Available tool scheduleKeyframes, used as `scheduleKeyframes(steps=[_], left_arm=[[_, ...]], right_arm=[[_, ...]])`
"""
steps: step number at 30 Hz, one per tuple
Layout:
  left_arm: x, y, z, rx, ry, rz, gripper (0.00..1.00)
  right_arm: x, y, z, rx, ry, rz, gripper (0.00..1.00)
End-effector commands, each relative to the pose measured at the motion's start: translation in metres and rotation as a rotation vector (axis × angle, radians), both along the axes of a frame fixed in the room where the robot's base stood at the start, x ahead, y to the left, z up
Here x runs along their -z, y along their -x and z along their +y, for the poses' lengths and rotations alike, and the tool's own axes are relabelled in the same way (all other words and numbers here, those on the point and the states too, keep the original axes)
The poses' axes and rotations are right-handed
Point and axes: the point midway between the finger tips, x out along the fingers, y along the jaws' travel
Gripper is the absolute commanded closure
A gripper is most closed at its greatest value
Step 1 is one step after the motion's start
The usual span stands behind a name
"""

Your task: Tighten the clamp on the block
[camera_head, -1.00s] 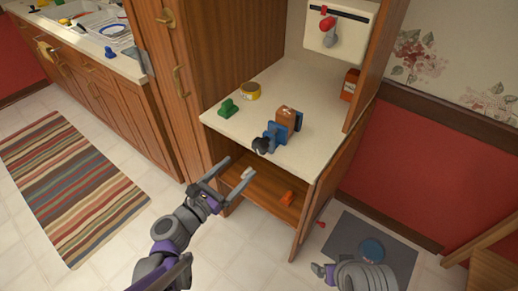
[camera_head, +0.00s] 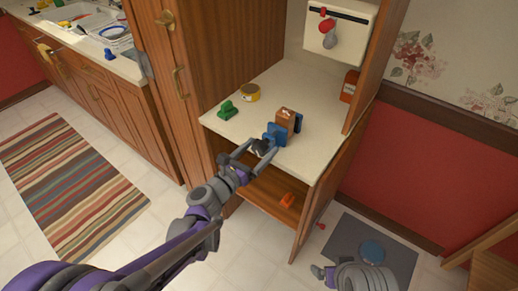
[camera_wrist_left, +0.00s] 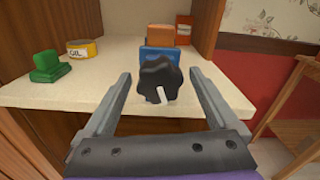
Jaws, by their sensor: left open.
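A blue clamp (camera_head: 275,133) stands on the cream cabinet shelf around a brown block (camera_head: 286,119). The block and clamp also show in the left wrist view, as an orange-brown top (camera_wrist_left: 161,34) above a blue jaw (camera_wrist_left: 160,54). The clamp's black knob (camera_wrist_left: 160,80), with a pale pointer mark, faces my left gripper (camera_head: 256,151). My left gripper's two fingers (camera_wrist_left: 155,76) are open, one on each side of the knob, with gaps visible in the wrist view. My right arm (camera_head: 362,276) shows at the bottom right; its gripper's jaws cannot be made out.
A green object (camera_head: 228,110) and a yellow tin (camera_head: 250,93) are on the shelf left of the clamp. An orange item (camera_head: 287,200) lies on the lower shelf.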

Motion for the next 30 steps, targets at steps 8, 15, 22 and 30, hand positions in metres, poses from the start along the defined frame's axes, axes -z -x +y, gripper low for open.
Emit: scheduleKeyframes(steps=[8, 15, 22, 30], left_arm=[[0.0000, -0.0005, -0.0001, 0.000, 0.000, 0.000, 0.14], [0.0000, -0.0004, 0.0000, 0.000, 0.000, 0.000, 0.57], [0.0000, -0.0003, 0.0001, 0.000, -0.001, -0.001, 0.93], [0.0001, -0.0004, 0.0002, 0.000, -0.032, -0.023, 0.93]], right_arm=[[0.0000, 0.0000, 0.0000, 0.000, 0.000, 0.000, 0.08], [0.0000, 0.0001, 0.0000, 0.000, 0.000, 0.000, 0.08], [0.0000, 0.0000, 0.0000, 0.000, 0.000, 0.000, 0.08], [-0.0004, 0.0000, 0.0000, 0.000, 0.000, 0.000, 0.08]])
